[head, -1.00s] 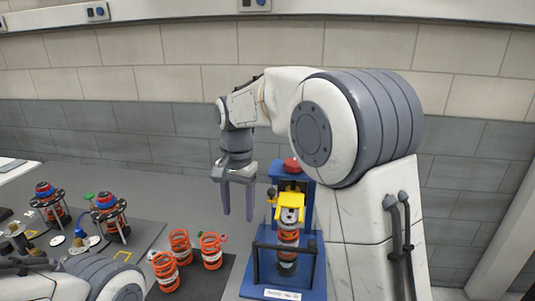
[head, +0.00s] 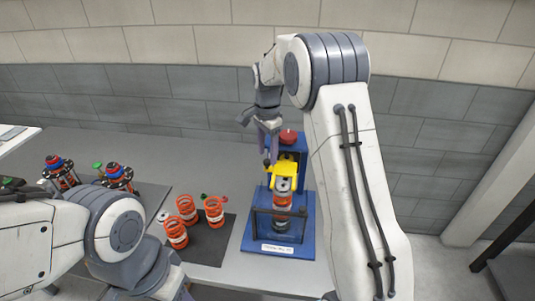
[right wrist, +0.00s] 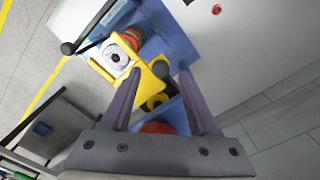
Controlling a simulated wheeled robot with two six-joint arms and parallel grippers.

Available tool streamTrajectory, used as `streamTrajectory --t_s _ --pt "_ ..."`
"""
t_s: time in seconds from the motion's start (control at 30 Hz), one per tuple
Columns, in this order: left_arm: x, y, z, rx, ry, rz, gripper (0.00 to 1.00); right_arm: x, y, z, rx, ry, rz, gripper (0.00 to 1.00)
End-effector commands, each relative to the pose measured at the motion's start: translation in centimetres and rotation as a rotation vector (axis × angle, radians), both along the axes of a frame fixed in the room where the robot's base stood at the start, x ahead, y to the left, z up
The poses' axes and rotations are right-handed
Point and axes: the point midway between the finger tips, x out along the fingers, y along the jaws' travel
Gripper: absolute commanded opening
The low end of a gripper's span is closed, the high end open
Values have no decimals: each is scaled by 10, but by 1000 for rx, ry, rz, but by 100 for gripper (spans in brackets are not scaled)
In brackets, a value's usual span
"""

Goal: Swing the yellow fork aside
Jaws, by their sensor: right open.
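The yellow fork (head: 285,170) sits on the blue fixture (head: 254,236), over the top of an orange spring unit (head: 282,200) standing in it. In the right wrist view the fork (right wrist: 104,70) reaches around the unit's light round top (right wrist: 117,57). My right gripper (head: 268,152) is open at the fork's left rear side. In the right wrist view a dark round knob (right wrist: 160,69) by the fork shows between the fingertips (right wrist: 160,74); I cannot tell whether they touch it. My left gripper is out of view.
A red knob (head: 289,136) tops the fixture, and a dark bar (head: 285,212) crosses its front. Several orange springs (head: 187,208) stand on a dark mat to the left. Assembled spring units (head: 118,178) stand farther left.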

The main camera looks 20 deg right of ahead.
Motion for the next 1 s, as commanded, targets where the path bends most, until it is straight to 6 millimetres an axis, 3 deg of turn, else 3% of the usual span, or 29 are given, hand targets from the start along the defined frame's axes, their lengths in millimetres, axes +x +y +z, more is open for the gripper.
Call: streamTrajectory --t_s 0.2,0.5,0.53,0.67,1.0 --pt "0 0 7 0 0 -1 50 0 0 -20 0 0 1 60" --pt "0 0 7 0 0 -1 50 0 0 -23 0 -1 1 60" --pt "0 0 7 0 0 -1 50 0 0 -23 0 -1 1 53" --pt "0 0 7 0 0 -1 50 0 0 -23 0 -1 1 3" --pt "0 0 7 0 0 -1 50 0 0 -22 0 -1 1 0"
